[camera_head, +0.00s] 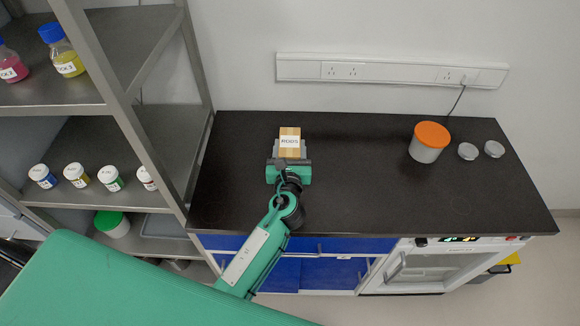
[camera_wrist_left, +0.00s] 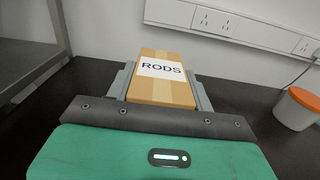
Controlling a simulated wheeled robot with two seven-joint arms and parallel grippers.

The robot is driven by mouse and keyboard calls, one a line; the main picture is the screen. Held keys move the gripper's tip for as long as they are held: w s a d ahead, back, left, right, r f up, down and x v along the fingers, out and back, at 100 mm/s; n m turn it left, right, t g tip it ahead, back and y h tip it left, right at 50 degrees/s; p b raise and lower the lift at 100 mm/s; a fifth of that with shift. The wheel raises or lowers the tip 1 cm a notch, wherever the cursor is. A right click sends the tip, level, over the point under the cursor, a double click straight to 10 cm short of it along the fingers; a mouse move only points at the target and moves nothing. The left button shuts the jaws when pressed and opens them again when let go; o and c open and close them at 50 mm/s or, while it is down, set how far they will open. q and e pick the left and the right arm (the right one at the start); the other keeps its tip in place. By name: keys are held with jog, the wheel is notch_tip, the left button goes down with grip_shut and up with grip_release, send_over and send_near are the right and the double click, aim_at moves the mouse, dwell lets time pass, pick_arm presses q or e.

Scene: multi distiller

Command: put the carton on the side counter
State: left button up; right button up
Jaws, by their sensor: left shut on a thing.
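The carton (camera_head: 290,138) is a small brown box with a white label reading RODS. My left gripper (camera_head: 290,150) is shut on it, with a grey finger along each side. The carton also shows in the left wrist view (camera_wrist_left: 162,78), between the two fingers of the left gripper (camera_wrist_left: 160,90). It is over the left part of the black side counter (camera_head: 350,185). I cannot tell whether its underside touches the counter. My right gripper is not in view.
A white tub with an orange lid (camera_head: 428,142) and two small grey-lidded containers (camera_head: 480,150) stand on the counter's right part. A metal shelf rack (camera_head: 150,130) with bottles rises at the left. A socket strip (camera_head: 390,71) runs along the wall. The counter's middle is clear.

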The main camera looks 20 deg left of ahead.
pick_arm(q)
notch_tip(320, 180, down, 3)
jog(key=shift+r, duration=0.1)
jog(key=shift+f, duration=0.3)
notch_tip(320, 180, down, 4)
jog(key=shift+r+b, duration=0.25)
jog(key=shift+b, duration=0.25)
jog(key=shift+f, duration=0.4)
jog(key=o, duration=1.1)
jog(key=shift+f, duration=0.1)
jog(key=shift+o, duration=0.2)
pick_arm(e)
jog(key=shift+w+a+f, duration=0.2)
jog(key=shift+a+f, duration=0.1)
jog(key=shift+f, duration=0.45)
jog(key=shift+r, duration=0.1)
